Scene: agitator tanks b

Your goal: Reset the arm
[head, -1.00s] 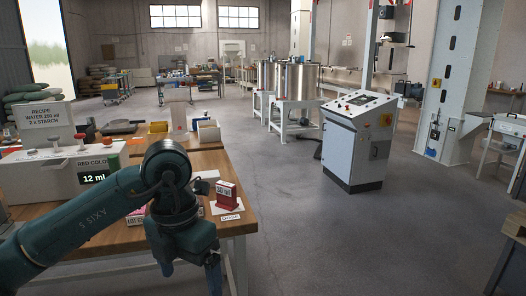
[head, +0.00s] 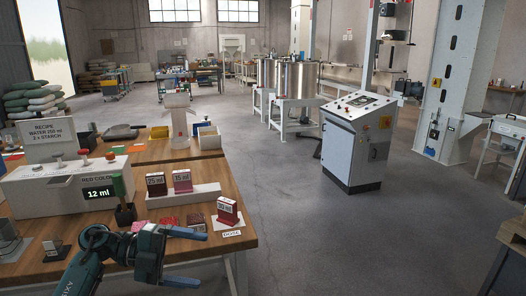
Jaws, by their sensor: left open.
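My left arm (head: 95,254) comes in from the bottom left and is folded low at the front of the wooden workbench (head: 60,265). My left gripper (head: 202,259) points right with its two blue-grey fingers spread apart and nothing between them. It is in front of the small boxes, near the bench's front edge. A dark red 30 ml box (head: 228,211) stands upright on a white labelled pad, up and right of the gripper. My right gripper is not in view.
A white dispenser (head: 60,190) reading 12 ml stands on the bench's left. Several ml-labelled boxes, including a dark brown one (head: 156,184), stand behind the gripper. A grey control console (head: 352,150) and steel tanks (head: 297,80) stand beyond.

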